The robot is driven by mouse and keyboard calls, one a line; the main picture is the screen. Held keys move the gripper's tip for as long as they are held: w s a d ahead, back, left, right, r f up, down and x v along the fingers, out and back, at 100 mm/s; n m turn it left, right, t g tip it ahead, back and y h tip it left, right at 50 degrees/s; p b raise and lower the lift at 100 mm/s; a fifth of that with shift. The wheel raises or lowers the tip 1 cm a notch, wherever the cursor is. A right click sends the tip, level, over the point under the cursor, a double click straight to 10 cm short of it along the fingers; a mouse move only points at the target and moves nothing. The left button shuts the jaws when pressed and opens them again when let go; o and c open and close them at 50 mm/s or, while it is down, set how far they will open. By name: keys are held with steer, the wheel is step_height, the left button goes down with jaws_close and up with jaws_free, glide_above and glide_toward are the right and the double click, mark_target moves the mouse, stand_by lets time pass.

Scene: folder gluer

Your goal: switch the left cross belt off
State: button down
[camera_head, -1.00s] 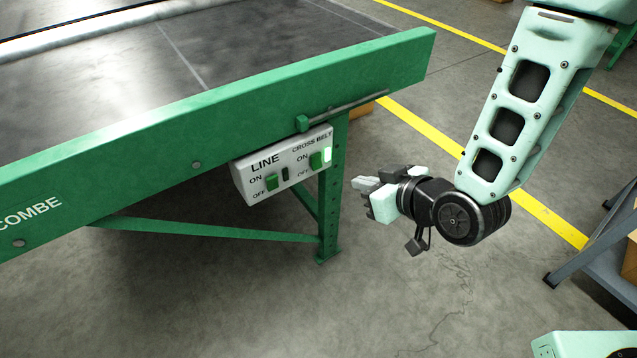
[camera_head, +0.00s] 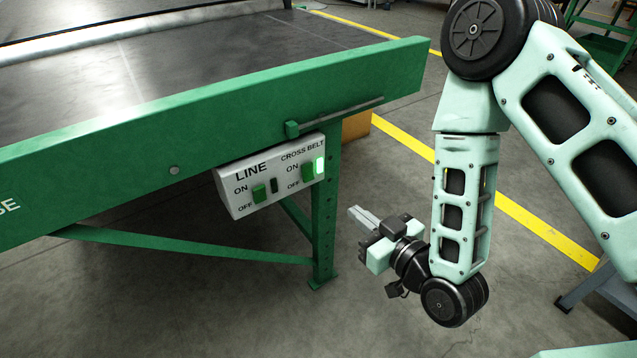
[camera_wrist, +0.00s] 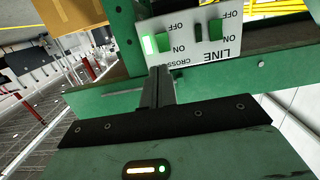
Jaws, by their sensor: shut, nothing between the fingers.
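A light grey control box (camera_head: 228,188) hangs under the green side rail of the belt table. Its CROSS BELT switch (camera_head: 309,174) is green, and the lamp (camera_head: 320,166) beside it is lit. The LINE switch (camera_head: 258,193) is also green, with a dark lamp (camera_head: 274,186). Which way each rocker is tipped is too small to tell. My gripper (camera_head: 355,212) is shut and empty, right of and below the box, apart from it. In the wrist view the box appears upside down, with the cross belt switch (camera_wrist: 165,43) just beyond my fingertips (camera_wrist: 160,72).
The green side rail (camera_head: 230,110) and a thin rod (camera_head: 340,116) run above the box. A green table leg (camera_head: 325,220) stands between the box and my gripper in the picture. A cardboard box (camera_head: 357,126) is behind the leg. The floor around my gripper is clear.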

mark_target(311, 176)
steer(key=b+x, duration=1.4)
steer(key=b, duration=0.1)
steer(key=shift+b, duration=0.3)
stand_by(0.4)
